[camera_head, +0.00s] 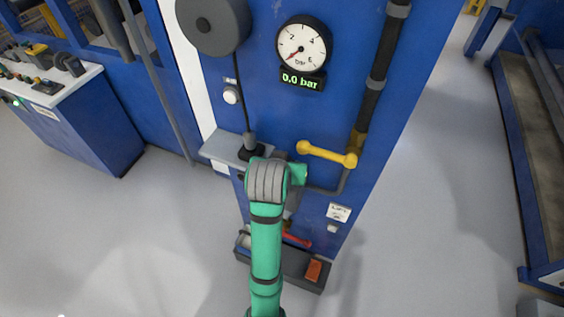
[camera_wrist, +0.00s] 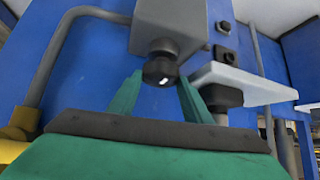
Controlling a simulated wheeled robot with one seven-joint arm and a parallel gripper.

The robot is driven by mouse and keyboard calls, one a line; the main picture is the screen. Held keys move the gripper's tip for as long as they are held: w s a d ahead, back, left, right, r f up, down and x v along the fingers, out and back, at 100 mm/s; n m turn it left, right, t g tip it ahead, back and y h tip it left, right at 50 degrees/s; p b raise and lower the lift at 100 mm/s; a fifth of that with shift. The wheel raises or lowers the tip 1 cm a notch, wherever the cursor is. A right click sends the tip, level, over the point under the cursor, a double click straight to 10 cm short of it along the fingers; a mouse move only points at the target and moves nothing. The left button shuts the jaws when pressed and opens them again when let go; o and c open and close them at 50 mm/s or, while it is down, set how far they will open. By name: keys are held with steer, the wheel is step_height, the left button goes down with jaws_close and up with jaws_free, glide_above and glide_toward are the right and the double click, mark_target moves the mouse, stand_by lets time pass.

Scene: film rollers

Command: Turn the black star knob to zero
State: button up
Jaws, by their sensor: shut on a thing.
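The black star knob (camera_wrist: 161,70) sits under a grey housing (camera_wrist: 168,28) on the blue panel and bears a small white mark. My gripper (camera_wrist: 160,79) has its two green fingers on either side of the knob, shut on it. In the head view my green arm and grey wrist cover the knob and the fingertips. The round gauge (camera_head: 303,45) has its red needle at the low end of the scale, and the display (camera_head: 302,79) below reads 0.0 bar.
A yellow lever (camera_head: 327,154) juts out right of my wrist. A grey shelf (camera_head: 222,148) with a black hose end stands to the left. A dark tray (camera_head: 299,266) with tools lies below, partly behind my arm. The floor is open on both sides.

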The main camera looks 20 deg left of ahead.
steer(key=shift+w+d+r+n+y, duration=0.1)
steer(key=shift+n+y, duration=0.3)
steer(key=shift+n, duration=0.2)
steer(key=o, duration=0.8)
